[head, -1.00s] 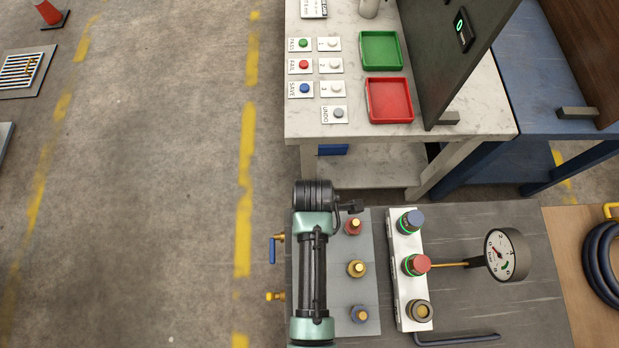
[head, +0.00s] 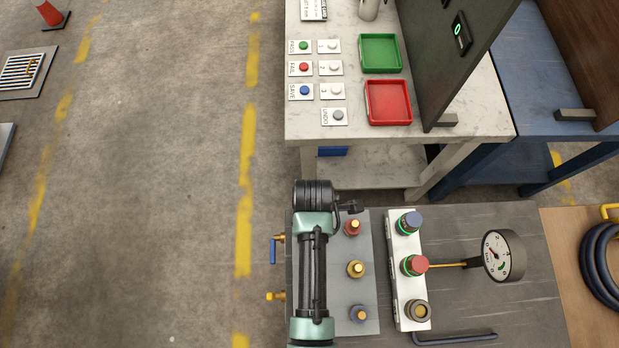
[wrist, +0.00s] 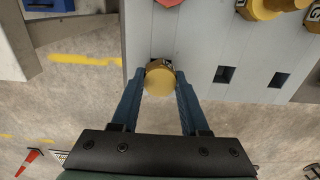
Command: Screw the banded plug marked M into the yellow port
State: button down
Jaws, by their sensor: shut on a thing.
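In the wrist view, the blue fingers of my gripper (wrist: 160,98) are shut on a round yellow-gold plug (wrist: 160,80), seen end-on. It is at the left end of a grey plate, in line with two square holes. A small dark mark shows just behind the plug; I cannot read a letter or see a band. I cannot tell whether the plug sits in a hole or above it. My arm hides my gripper there.
A dial gauge (head: 497,254) and a dark bent rod (head: 460,337) lie beyond. A bench with red (head: 388,121) and green trays stands behind.

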jog(key=shift+r+p, duration=1.9)
jog(key=shift+r, duration=0.2)
jog(key=shift+f, duration=0.1)
jog(key=shift+w, duration=0.1)
